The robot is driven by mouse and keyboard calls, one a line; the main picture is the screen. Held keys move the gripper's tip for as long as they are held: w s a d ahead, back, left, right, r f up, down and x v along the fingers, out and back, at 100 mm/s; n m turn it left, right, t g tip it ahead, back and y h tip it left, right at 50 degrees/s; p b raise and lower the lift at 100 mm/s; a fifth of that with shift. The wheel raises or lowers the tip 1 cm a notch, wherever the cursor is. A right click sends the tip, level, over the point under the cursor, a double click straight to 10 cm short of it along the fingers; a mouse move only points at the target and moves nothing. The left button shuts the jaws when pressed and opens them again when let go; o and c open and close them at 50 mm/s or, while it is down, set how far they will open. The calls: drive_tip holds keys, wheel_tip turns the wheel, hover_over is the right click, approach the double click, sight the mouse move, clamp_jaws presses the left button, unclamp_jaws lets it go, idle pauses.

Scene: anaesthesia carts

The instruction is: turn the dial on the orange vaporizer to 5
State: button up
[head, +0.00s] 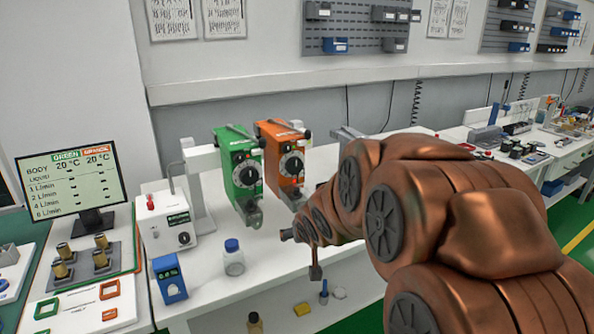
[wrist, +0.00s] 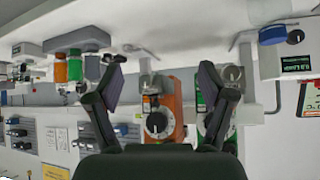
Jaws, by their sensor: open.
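The orange vaporizer (head: 284,158) stands upright on the white cart, right of the green vaporizer (head: 240,165). Its dial (head: 291,165) is black with a pale marked face; the numbers are too small to read. In the wrist view, which is upside down, the orange vaporizer (wrist: 166,97) and its dial (wrist: 156,123) show between my fingers, with the green vaporizer (wrist: 222,102) behind the right finger. My gripper (wrist: 162,70) is open and empty, apart from the dial. In the head view my gripper (head: 302,245) is low, in front of the orange vaporizer.
A blue-capped bottle (head: 232,258), a blue box (head: 170,278) and a white device (head: 166,222) stand at the cart's left. A monitor (head: 72,182) shows a table with green and orange columns. My arm covers much of the right side.

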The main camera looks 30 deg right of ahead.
drive_tip(key=w+d+r+t, duration=0.1)
drive_tip(key=w, duration=0.1)
drive_tip(key=w+d+t, duration=0.1)
drive_tip(key=w+d, duration=0.1)
drive_tip(key=w+d+r+t, duration=0.1)
drive_tip(key=w+d+t, duration=0.1)
drive_tip(key=shift+w+d+r+m, duration=0.15)
drive_tip(key=shift+w+r+m, duration=0.1)
drive_tip(key=shift+r+m, duration=0.15)
drive_tip(key=t+y, duration=0.2)
drive_tip(key=t, duration=0.4)
approach(296, 168)
drive_tip(key=w, duration=0.1)
drive_tip(key=shift+m, duration=0.4)
drive_tip(key=shift+w+d+r+p, duration=0.1)
drive_tip(key=shift+w+p, duration=0.05)
drive_tip(key=shift+w, duration=1.2)
drive_tip(key=shift+w+d+r+p, duration=0.1)
drive_tip(key=shift+w+r+p, duration=0.05)
drive_tip(key=shift+w, duration=1.2)
drive_tip(key=shift+w+d+r+p, duration=0.1)
drive_tip(key=shift+w+d+p, duration=0.05)
drive_tip(key=shift+w, duration=1.25)
drive_tip(key=shift+c, duration=0.3)
drive_tip(key=c, duration=1.1)
